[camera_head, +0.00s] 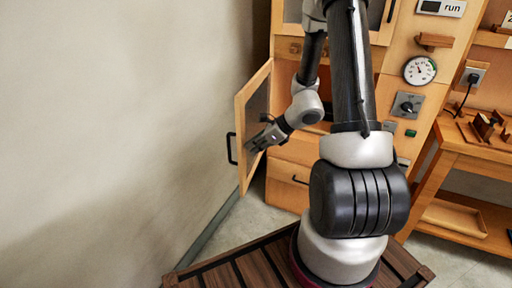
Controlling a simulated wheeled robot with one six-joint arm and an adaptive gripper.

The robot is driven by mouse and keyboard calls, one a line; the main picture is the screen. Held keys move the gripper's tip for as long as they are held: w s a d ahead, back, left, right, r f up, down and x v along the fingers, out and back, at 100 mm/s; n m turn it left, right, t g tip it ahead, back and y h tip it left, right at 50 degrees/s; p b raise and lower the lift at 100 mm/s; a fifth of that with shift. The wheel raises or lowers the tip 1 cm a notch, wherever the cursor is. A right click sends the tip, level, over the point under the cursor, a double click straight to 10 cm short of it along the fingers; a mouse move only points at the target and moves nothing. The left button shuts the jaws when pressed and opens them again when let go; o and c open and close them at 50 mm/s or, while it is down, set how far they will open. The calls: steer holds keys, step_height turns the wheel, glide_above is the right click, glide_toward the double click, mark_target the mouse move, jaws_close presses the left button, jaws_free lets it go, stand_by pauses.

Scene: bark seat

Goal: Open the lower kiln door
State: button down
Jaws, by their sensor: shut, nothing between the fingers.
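The lower kiln door (256,104), a wooden frame around a dark pane, stands swung wide open toward the left wall. Its black bar handle (231,148) is on the face turned to the wall. My gripper (253,146) is shut and empty, on the inner side of the door. Its fingertips are at or very near the inner face; I cannot tell whether they touch. The wooden kiln front (287,47) is behind my arm, which hides much of the lower opening.
The bare wall (120,130) is close beyond the open door. A drawer with a dark handle (300,181) is below the opening. A dial gauge (420,70) and a rotary switch (407,105) are right of my arm. A wooden bench (455,155) stands at far right.

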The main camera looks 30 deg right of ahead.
steer(key=w+a+m, duration=0.1)
steer(key=w+a, duration=1.1)
steer(key=shift+w+m+t+h, duration=0.3)
steer(key=shift+w+t, duration=0.1)
